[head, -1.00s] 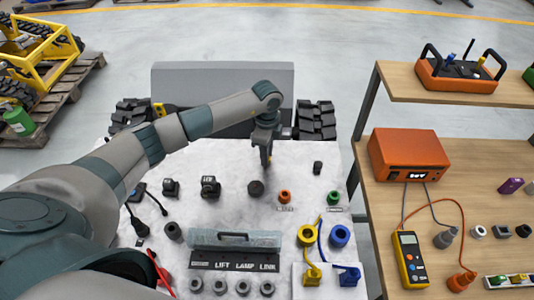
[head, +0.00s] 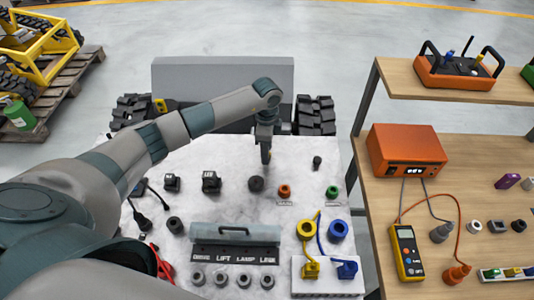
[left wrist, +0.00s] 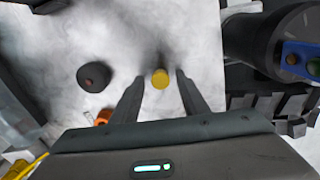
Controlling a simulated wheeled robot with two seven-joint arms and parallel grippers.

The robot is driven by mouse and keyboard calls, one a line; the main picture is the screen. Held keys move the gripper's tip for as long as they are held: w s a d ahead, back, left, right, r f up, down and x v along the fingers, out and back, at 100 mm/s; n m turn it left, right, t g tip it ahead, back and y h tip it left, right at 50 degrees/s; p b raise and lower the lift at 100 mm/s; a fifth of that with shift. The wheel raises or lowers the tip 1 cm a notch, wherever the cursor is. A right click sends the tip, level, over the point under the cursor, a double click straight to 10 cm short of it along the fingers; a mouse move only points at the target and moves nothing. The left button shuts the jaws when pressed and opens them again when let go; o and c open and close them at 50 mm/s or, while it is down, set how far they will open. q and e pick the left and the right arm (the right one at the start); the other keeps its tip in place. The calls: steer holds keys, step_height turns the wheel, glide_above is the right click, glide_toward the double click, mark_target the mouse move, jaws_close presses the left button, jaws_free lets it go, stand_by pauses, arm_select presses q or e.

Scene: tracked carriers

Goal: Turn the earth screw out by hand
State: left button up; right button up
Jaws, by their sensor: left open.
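A yellow round screw head (left wrist: 160,78) shows in the left wrist view, between the fingertips of my left gripper. I take it to be the earth screw. My left gripper (left wrist: 160,88) is open, one finger on each side of it, with a gap visible on both sides. In the head view my left gripper (head: 265,153) points down over the far part of the pale panel (head: 215,150), and its fingers mostly hide the screw there. My right gripper is in neither view.
A dark round knob (head: 256,184) and an orange ring (head: 284,191) stand near the gripper. A black post (head: 317,162) and a green ring (head: 333,192) are to the right. A clear-covered label strip (head: 235,245) lies nearer. A wooden bench (head: 480,150) stands at right.

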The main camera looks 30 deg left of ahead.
arm_select(q)
steer(key=m+b, duration=0.3)
steer(key=m, duration=0.4)
steer(key=shift+f, duration=0.15)
steer(key=shift+m, duration=1.1)
steer(key=shift+m+b, duration=1.1)
steer(key=shift+m, duration=0.1)
steer(key=m+b, duration=0.2)
steer(key=m, duration=0.2)
steer(key=shift+f, duration=0.1)
steer(key=m+b, duration=0.1)
steer(key=m, duration=0.1)
steer(key=shift+m+b, duration=0.35)
steer(key=shift+m, duration=0.05)
steer(key=shift+r+m, duration=0.25)
steer(key=shift+m, duration=0.05)
